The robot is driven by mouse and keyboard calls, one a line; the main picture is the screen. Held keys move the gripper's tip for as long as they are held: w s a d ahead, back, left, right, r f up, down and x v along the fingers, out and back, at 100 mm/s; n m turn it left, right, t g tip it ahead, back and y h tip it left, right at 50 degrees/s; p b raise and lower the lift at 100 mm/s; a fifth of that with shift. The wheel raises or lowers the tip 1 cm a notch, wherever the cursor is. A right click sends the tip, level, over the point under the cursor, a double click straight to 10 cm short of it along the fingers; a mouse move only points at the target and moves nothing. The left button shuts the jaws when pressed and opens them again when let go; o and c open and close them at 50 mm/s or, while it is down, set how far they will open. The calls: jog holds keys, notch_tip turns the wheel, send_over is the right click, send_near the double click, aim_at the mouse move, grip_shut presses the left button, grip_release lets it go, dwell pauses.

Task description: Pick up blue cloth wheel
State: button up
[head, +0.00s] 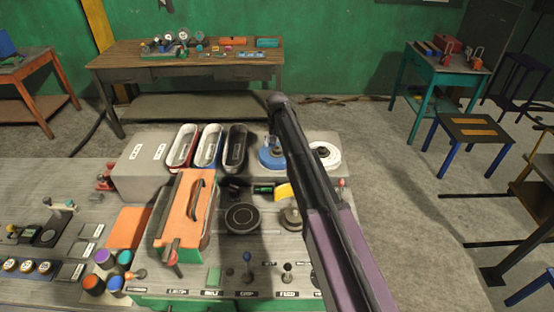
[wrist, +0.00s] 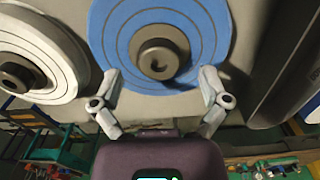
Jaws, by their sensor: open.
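The blue cloth wheel (head: 272,160) is a blue disc with dark rings, at the back of the workbench in the head view, partly hidden behind my arm. In the wrist view the blue wheel (wrist: 200,38) fills the upper middle, with a dark round hub (wrist: 160,52) at its centre. My gripper (wrist: 163,82) is open, with one finger on each side of the wheel's lower part. Nothing is held between the fingers. I cannot tell whether the fingertips touch the wheel. In the head view the gripper is mostly hidden by my arm.
A white wheel (head: 325,155) sits just right of the blue one. White, red and black oval trays (head: 208,147) stand to its left. An orange box with a handle (head: 185,215) and a round black disc (head: 242,217) are nearer. Open floor (head: 400,225) lies to the right.

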jog(key=shift+f+b, duration=0.8)
jog(key=shift+f, duration=0.3)
grip_shut()
